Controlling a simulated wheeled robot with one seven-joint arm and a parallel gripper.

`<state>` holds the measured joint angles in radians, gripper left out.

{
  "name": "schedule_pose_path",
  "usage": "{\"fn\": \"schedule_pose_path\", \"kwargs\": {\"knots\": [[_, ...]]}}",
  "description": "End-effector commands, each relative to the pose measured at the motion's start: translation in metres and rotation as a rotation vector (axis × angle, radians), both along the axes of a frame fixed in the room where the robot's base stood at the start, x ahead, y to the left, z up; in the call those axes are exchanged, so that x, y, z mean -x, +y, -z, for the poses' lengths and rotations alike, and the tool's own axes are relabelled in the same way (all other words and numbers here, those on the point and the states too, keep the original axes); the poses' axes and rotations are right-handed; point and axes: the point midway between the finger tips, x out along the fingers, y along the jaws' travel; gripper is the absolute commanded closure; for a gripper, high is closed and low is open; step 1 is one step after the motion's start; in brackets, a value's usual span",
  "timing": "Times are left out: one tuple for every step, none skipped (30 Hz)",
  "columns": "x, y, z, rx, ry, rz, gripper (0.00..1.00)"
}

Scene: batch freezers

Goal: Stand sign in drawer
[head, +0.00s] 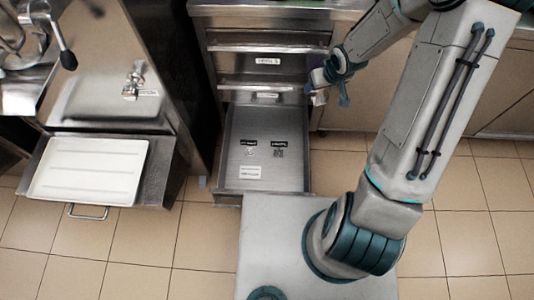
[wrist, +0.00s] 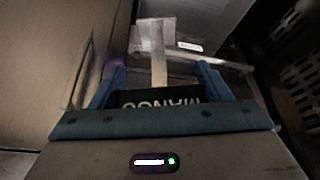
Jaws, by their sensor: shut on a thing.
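My gripper (head: 328,82) is at the right end of the drawer cabinet's front in the head view, beside the handle of a closed drawer. In the wrist view, my gripper (wrist: 160,82) has its blue fingers shut on a black sign (wrist: 160,97) with white letters that look like MANGO, upside down. A pale upright strip rises beyond the sign; I cannot tell whether it is part of the sign. The open bottom drawer (head: 235,125) holds two small dark signs (head: 249,142) (head: 278,140) side by side and a white label (head: 250,172).
Closed drawers (head: 265,62) with bar handles sit above the open one. To the left, a steel machine (head: 110,60) has a white tray (head: 90,170) on its front shelf. The open drawer's floor has bare room around its contents. Tiled floor (head: 450,240) lies clear at the right.

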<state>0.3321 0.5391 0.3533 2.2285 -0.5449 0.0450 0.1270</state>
Motion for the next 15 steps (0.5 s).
{"fn": "schedule_pose_path", "kwargs": {"knots": [[0.003,0.003,0.034,-0.004,0.004,-0.048,0.54],[0.005,0.005,0.046,-0.004,0.004,-0.081,0.54],[0.006,0.007,0.060,-0.004,0.003,-0.127,0.54],[0.008,0.009,0.072,-0.004,0.002,-0.159,0.54],[0.010,0.010,0.083,-0.004,0.003,-0.192,0.54],[0.012,0.012,0.097,-0.005,0.003,-0.234,0.54],[0.013,0.014,0.108,-0.005,0.003,-0.266,0.54],[0.015,0.016,0.118,-0.006,0.002,-0.299,0.54],[0.017,0.018,0.133,-0.004,0.001,-0.344,0.54],[0.018,0.020,0.143,-0.005,0.001,-0.377,0.54],[0.020,0.021,0.154,-0.006,0.002,-0.408,0.54],[0.022,0.024,0.167,-0.005,0.001,-0.452,0.54],[0.024,0.026,0.178,-0.006,0.002,-0.484,0.54],[0.025,0.028,0.188,-0.005,0.002,-0.517,0.54],[0.027,0.031,0.202,-0.006,0.001,-0.561,0.54]]}}
